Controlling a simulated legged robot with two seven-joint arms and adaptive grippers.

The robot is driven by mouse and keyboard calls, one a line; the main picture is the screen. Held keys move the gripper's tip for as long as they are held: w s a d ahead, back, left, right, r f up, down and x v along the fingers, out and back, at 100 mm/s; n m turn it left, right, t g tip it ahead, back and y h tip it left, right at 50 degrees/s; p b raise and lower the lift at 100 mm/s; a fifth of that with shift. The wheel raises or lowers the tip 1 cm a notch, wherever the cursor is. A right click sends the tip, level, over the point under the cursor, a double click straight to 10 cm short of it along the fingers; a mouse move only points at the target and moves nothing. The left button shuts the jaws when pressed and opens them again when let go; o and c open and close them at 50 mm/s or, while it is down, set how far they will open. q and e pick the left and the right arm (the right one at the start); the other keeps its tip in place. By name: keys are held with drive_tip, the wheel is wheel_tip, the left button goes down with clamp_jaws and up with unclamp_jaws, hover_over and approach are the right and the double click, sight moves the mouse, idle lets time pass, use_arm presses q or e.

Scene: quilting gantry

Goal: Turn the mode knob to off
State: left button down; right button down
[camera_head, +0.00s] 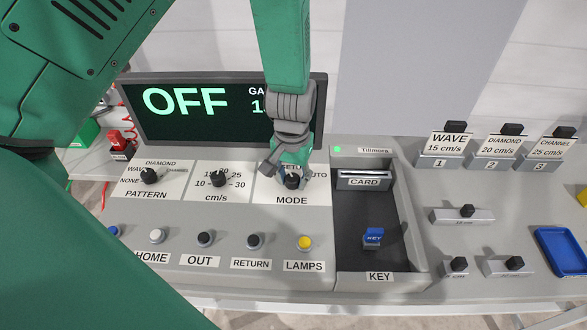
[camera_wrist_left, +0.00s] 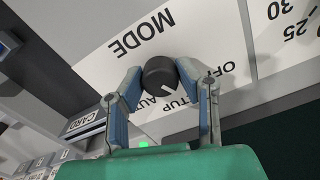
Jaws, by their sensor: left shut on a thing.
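The black mode knob (camera_head: 292,181) sits on the white MODE plate (camera_head: 290,200) of the console. My left gripper (camera_head: 291,172) comes down over it from behind. In the left wrist view the knob (camera_wrist_left: 159,73) is between the two blue-padded fingers of my left gripper (camera_wrist_left: 158,71), which is shut on it. The knob's white pointer mark appears to face the SETUP label, between OFF and AUTO. The dark display (camera_head: 180,108) shows a large OFF; the arm covers part of its right side. My right gripper is not in view.
Left of the mode plate are the cm/s knob (camera_head: 218,179) and pattern knob (camera_head: 148,176). A row of buttons, with the yellow LAMPS button (camera_head: 305,242), lies in front. A recessed bay with a blue key (camera_head: 373,238) and card slot (camera_head: 364,181) is on the right.

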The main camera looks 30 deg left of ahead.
sight(293, 179)
use_arm(q)
drive_tip(key=shift+s+d+f+n+p, duration=0.1)
drive_tip(key=shift+s+n+p, duration=0.1)
drive_tip(key=shift+n+p, duration=0.45)
drive_tip(key=shift+s+f+n+p, duration=0.15)
drive_tip(key=shift+n+p, duration=0.15)
drive_tip(key=shift+n, duration=0.65)
drive_tip(key=c, duration=1.2)
unclamp_jaws()
drive_tip(key=shift+w+r, duration=0.2)
drive_tip(key=shift+r, duration=0.05)
drive_tip(key=shift+w+r, duration=0.1)
drive_tip(key=shift+r, duration=0.15)
wheel_tip(293, 179, up, 11)
drive_tip(key=shift+d+r, duration=0.1)
